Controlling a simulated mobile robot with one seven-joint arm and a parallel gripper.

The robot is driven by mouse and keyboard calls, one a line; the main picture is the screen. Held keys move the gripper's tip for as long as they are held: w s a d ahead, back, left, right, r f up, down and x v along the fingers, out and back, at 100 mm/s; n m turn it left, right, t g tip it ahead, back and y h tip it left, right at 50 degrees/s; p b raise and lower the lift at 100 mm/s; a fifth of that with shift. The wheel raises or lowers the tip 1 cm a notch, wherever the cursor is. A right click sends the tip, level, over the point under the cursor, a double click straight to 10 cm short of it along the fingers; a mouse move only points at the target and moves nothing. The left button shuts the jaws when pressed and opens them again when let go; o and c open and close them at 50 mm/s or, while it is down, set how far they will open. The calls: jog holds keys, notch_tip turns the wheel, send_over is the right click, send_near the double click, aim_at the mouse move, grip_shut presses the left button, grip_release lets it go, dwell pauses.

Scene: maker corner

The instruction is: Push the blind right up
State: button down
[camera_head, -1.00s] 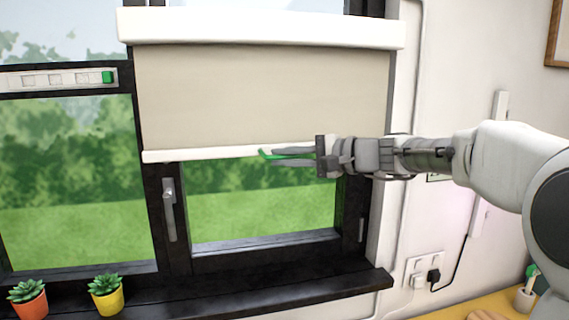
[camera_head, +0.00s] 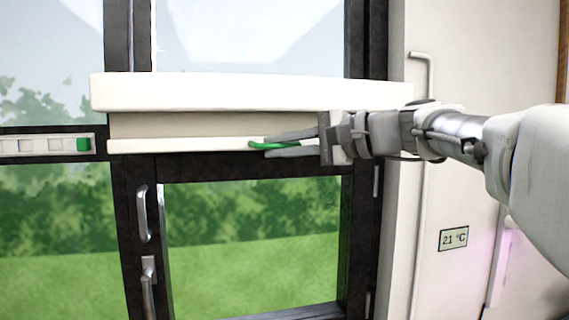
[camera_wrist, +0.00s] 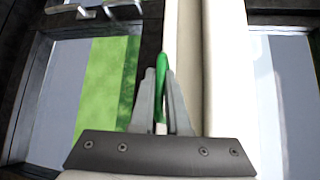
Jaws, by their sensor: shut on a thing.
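The blind is a beige fabric (camera_head: 215,125) under a white top case (camera_head: 240,92). Only a short strip of fabric shows between the case and the white bottom bar (camera_head: 170,145). A green handle (camera_head: 262,146) sits on the bottom bar. My gripper (camera_head: 282,144) comes in from the right and is shut on the green handle. In the wrist view the handle (camera_wrist: 162,68) stands between the two grey fingertips (camera_wrist: 160,85), with the pale bar (camera_wrist: 183,50) beside it.
A dark window frame (camera_head: 365,215) surrounds the panes, with a metal window handle (camera_head: 142,212) below the blind. A vent strip (camera_head: 45,145) with a green slider is at left.

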jog(key=shift+r+p, duration=0.75)
jog(key=shift+r, duration=1.2)
jog(key=shift+r, duration=0.1)
jog(key=c, duration=0.9)
grip_release()
jog(key=shift+s+d, duration=0.1)
jog(key=shift+d, duration=0.2)
jog(key=b+v, duration=0.3)
jog(key=v, duration=1.3)
jog(key=shift+s+d, duration=0.3)
